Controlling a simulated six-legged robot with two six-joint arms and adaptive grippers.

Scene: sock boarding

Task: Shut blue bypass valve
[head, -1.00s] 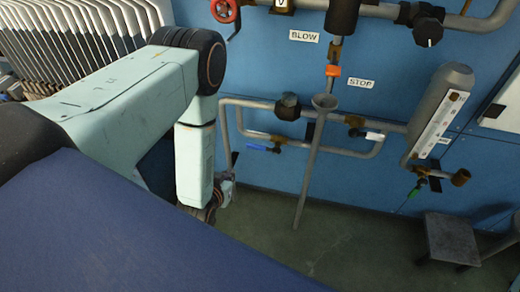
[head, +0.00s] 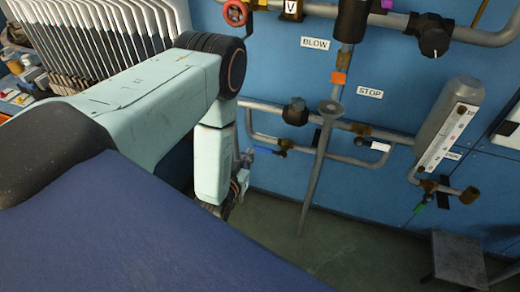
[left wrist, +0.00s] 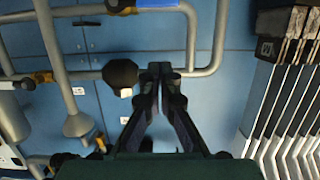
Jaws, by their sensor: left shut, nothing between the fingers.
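The blue bypass valve handle (head: 267,150) sits on the lower pipe loop of the blue wall, left of the slanted grey funnel pipe. It lies roughly level, and its brass body joins its right end. In the left wrist view the blue handle (left wrist: 157,4) shows at the top edge, partly cut off. My left gripper (head: 243,172) hangs beside the loop's left end, just left of and below the handle, and is partly hidden by my forearm. In the left wrist view its fingers (left wrist: 160,70) are together and empty, in front of the pipe and apart from the blue handle.
A valve with a white handle (head: 380,146) sits right of the funnel pipe (head: 318,165). A red handwheel (head: 235,13) is above. A grey stool (head: 458,258) stands at the lower right. Bare floor lies below the pipes.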

